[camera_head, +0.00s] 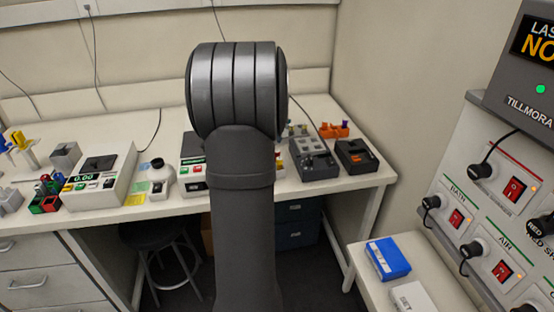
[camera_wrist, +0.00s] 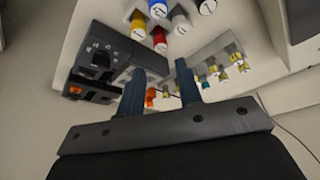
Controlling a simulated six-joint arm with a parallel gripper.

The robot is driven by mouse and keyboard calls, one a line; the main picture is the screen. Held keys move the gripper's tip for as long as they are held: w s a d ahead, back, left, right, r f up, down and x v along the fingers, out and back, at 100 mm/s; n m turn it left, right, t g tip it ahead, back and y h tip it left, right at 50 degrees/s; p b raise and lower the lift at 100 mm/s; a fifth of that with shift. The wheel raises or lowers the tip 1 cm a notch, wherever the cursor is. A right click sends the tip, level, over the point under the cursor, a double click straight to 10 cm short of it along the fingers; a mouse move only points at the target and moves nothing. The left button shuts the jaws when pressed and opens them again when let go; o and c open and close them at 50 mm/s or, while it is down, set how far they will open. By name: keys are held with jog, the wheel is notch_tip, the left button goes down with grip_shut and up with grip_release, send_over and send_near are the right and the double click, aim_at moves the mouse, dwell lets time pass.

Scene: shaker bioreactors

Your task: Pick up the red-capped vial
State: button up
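In the wrist view, a vial with red around its pale, marked top (camera_wrist: 158,9) stands at the top edge, in a group with yellow, blue, grey and white ones. It looks like the red-capped vial, though the picture is small. My gripper (camera_wrist: 162,72) is open, with two dark fingers apart and nothing visible between them. The red vial lies beyond the fingertips, towards the top of the wrist view. In the head view my arm hides the gripper and part of the bench behind it.
A dark device (camera_wrist: 102,50) sits left of the fingers, and a rack of yellow, green and blue-capped vials (camera_wrist: 220,65) sits right. In the head view the bench holds a balance (camera_head: 100,178), a dark device (camera_head: 312,160) and an orange rack (camera_head: 334,131). A blue box (camera_head: 388,258) lies front right.

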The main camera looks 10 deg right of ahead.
jog(key=x, duration=0.9)
jog(key=shift+w+d+f, duration=0.1)
jog(key=shift+w+d, duration=0.05)
jog(key=shift+w, duration=0.05)
jog(key=c, duration=0.5)
